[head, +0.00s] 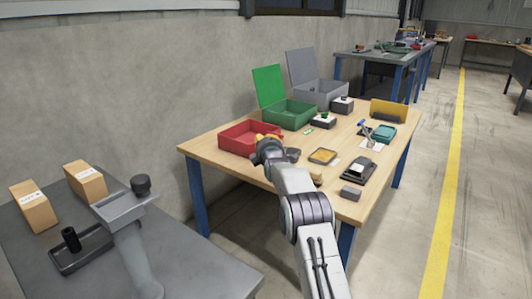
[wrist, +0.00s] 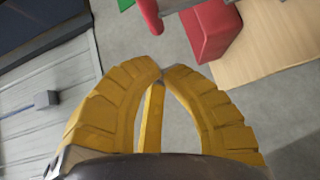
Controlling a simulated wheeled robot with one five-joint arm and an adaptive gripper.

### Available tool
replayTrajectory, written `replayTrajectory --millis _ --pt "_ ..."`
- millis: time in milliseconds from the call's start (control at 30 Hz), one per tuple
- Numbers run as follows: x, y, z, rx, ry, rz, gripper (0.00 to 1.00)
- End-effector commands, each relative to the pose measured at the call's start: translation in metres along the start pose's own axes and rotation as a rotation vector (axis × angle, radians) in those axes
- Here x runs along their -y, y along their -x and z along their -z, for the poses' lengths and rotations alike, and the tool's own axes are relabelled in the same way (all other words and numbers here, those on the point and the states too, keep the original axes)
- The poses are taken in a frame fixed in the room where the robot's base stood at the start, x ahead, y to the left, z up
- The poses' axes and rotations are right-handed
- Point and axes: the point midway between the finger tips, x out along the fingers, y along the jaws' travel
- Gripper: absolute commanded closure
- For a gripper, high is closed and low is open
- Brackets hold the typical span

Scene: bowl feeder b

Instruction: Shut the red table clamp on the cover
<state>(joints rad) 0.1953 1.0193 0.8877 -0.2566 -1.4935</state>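My gripper (head: 266,138) is at the near left of the wooden table, in front of or over the red box (head: 236,140). In the wrist view the two yellow ribbed fingers (wrist: 161,73) curve together and their tips meet, with nothing seen held between them. A red box-like part (wrist: 212,38) and a narrow rounded red piece (wrist: 150,16) show beyond the fingertips, apart from them. I cannot tell whether either is the clamp. No red table clamp or cover can be clearly made out in the head view.
A green box (head: 290,113) and a grey box (head: 320,93) stand behind with lids raised. A yellow-filled tray (head: 322,156), a dark device (head: 358,171) and a grey block (head: 351,193) lie on the wooden table (head: 222,165). A grey bench (head: 190,255) is at near left.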

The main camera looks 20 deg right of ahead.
Motion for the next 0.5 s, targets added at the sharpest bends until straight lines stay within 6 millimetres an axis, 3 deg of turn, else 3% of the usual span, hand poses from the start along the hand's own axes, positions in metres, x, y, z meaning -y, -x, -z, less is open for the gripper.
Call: replayTrajectory --millis 500 --pt "-0.004 0.034 -0.001 0.001 0.0 -0.003 1.0"
